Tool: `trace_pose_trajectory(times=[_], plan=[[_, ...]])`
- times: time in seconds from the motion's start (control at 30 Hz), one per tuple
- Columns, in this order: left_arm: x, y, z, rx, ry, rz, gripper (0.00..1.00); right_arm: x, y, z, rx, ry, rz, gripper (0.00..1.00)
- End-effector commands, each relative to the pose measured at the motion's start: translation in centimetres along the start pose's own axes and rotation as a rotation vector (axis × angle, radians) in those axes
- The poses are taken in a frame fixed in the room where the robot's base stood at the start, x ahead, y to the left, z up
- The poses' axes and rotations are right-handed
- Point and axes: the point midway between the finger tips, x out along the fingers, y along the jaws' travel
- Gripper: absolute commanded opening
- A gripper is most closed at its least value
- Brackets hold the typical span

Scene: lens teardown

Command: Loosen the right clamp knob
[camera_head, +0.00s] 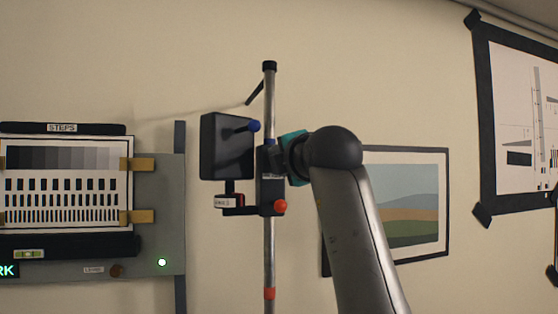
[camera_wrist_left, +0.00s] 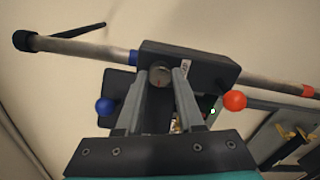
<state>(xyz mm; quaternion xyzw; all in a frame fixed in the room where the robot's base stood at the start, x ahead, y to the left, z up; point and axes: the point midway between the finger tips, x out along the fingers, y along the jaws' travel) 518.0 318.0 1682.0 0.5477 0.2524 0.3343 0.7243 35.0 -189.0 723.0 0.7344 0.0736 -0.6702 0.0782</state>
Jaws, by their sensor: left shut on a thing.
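A dark clamp block (camera_head: 272,188) sits on an upright metal pole (camera_head: 269,90); the block also shows in the left wrist view (camera_wrist_left: 205,65). My left gripper (camera_head: 279,158) is at the block's right side. In the left wrist view its fingers (camera_wrist_left: 160,88) are shut on a round grey knob (camera_wrist_left: 160,74) with a small red mark, which I take for the right clamp knob. My gripper hides this knob in the head view. A red ball knob (camera_head: 281,206) sits lower on the block, clear of the fingers. My right gripper is not in view.
A black box (camera_head: 226,146) with a blue ball knob (camera_head: 254,126) is mounted left of the pole. A thin dark rod (camera_head: 255,93) sticks out near the top. A chart panel (camera_head: 160,250) stands at left. A framed picture (camera_head: 425,245) hangs behind my arm.

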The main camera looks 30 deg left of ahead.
Motion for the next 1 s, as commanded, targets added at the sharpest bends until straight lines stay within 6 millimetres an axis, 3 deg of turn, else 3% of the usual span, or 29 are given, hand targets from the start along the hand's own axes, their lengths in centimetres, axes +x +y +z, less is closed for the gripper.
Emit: trace_pose_trajectory(times=[0.2,0.23,0.47,0.77,1.0], plan=[[0.0,-0.1,-0.1,-0.003,0.001,-0.002,0.0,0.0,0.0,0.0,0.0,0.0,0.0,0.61],[0.0,-0.1,-0.1,-0.003,0.001,-0.002,0.39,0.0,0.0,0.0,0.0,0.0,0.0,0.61],[0.0,0.0,0.0,-0.001,0.001,-0.002,0.65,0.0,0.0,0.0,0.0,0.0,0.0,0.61],[-0.1,-0.1,0.0,0.0,0.0,-0.001,0.67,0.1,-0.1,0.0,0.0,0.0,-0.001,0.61],[-3.2,-0.2,-0.1,-0.001,-0.001,0.001,0.67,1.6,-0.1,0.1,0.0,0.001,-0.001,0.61]])
